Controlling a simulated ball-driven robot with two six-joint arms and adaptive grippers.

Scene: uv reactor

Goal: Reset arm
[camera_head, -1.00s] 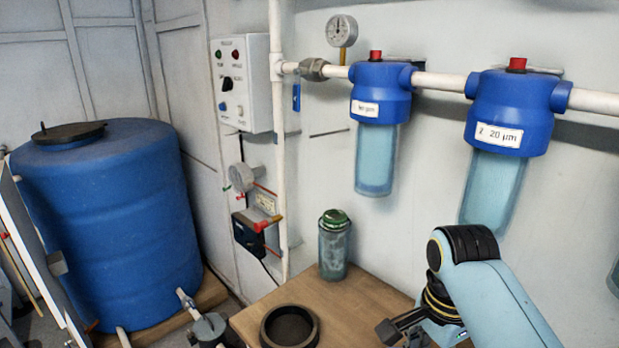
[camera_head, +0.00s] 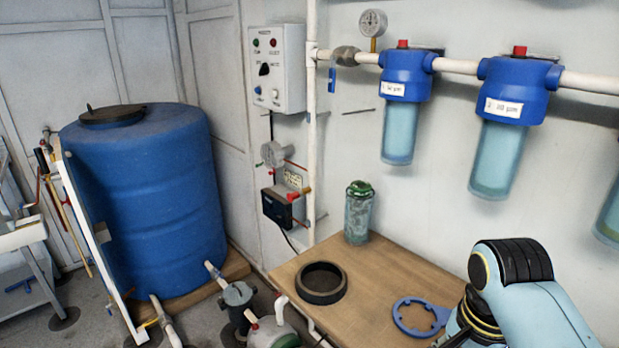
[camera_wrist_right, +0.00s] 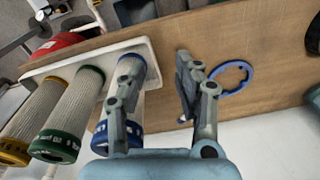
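My right arm is at the lower right of the head view, with its gripper out of the frame. In the right wrist view my right gripper (camera_wrist_right: 157,68) is open, with brown tabletop showing between its spread fingers. A blue ring wrench (camera_head: 417,317) lies flat on the wooden table (camera_head: 388,268). It also shows in the right wrist view (camera_wrist_right: 231,80), to the right of the fingers and apart from them. A blue-ended cartridge (camera_wrist_right: 130,62) is partly hidden behind the left finger. My left gripper is not in view.
A green-capped canister (camera_head: 359,214) and a dark ring (camera_head: 321,284) stand on the table. Two blue filter housings (camera_head: 405,77), (camera_head: 514,92) hang on the wall pipe. A blue tank (camera_head: 150,200) is at left. Green-ended (camera_wrist_right: 75,115) and yellow-ended (camera_wrist_right: 32,118) cartridges lie beside the wrist.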

